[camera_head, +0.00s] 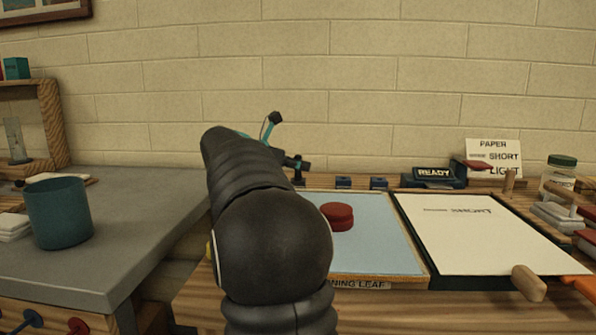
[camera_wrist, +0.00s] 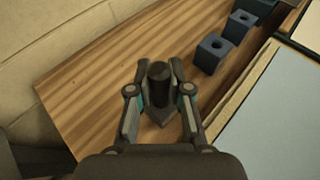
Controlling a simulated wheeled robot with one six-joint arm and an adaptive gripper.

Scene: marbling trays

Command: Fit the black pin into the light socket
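The black pin (camera_wrist: 159,84) stands upright between the two fingers of my gripper (camera_wrist: 159,92) in the wrist view. A dark, angular base shows under it. The fingers lie close on both sides of the pin, but whether they press on it is unclear. In the head view the dark pin (camera_head: 299,162) shows beside my arm, with my gripper partly hidden behind the arm. Blue-grey socket blocks with round holes stand in a row: one near block (camera_wrist: 212,53) and another (camera_wrist: 240,27). They also show in the head view (camera_head: 343,182). I cannot tell which socket is the light one.
A READY box (camera_head: 433,174) and sign (camera_head: 493,158) stand behind. Bare wood (camera_wrist: 95,75) lies left of the pin, beside the wall.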

